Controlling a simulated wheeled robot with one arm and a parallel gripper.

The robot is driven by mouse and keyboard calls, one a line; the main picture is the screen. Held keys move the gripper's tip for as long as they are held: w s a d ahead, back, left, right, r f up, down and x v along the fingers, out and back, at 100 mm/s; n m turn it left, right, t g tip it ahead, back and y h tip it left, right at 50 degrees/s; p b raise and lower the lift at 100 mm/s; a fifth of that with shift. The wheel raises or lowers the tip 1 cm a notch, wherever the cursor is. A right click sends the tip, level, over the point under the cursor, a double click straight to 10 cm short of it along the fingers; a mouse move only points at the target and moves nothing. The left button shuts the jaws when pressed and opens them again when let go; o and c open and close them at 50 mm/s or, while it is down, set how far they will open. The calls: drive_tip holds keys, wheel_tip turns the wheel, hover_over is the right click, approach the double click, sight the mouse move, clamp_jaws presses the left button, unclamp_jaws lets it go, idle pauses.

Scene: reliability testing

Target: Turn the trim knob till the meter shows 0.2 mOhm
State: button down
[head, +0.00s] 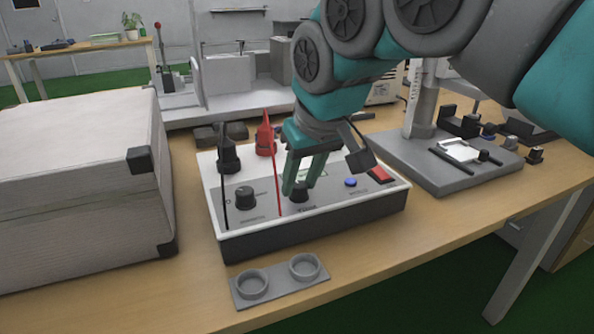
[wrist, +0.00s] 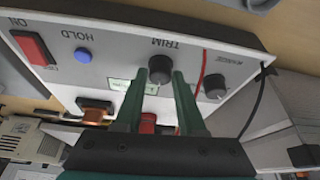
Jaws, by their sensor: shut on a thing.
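The meter (head: 320,220) is a white-topped box with a dark base on the wooden bench. Its black trim knob (head: 299,194) is near the front middle of the panel; it also shows in the wrist view (wrist: 161,68), under the label TRIM. My gripper (head: 298,190) points down with its two green fingers on either side of this knob, shut on it. In the wrist view the fingertips (wrist: 160,76) flank the knob. The pale green display (wrist: 120,85) is partly covered by my fingers, and I cannot read its value in either view.
A second black knob (head: 245,197) sits to the left, with black and red probes (head: 265,138) standing behind. A blue HOLD button (head: 350,182) and a red switch (head: 381,174) are to the right. A large pale case (head: 85,185) stands left; a grey two-ring holder (head: 279,281) lies in front.

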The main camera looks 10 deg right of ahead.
sight(313, 208)
drive_tip(key=shift+n+y, duration=0.3)
drive_tip(key=shift+n, duration=0.7)
drive_tip(key=shift+p, duration=0.3)
drive_tip(key=c, duration=0.5)
unclamp_jaws()
drive_tip(key=v, duration=0.7)
drive_tip(key=shift+d+r, duration=0.15)
drive_tip(key=shift+r, duration=0.25)
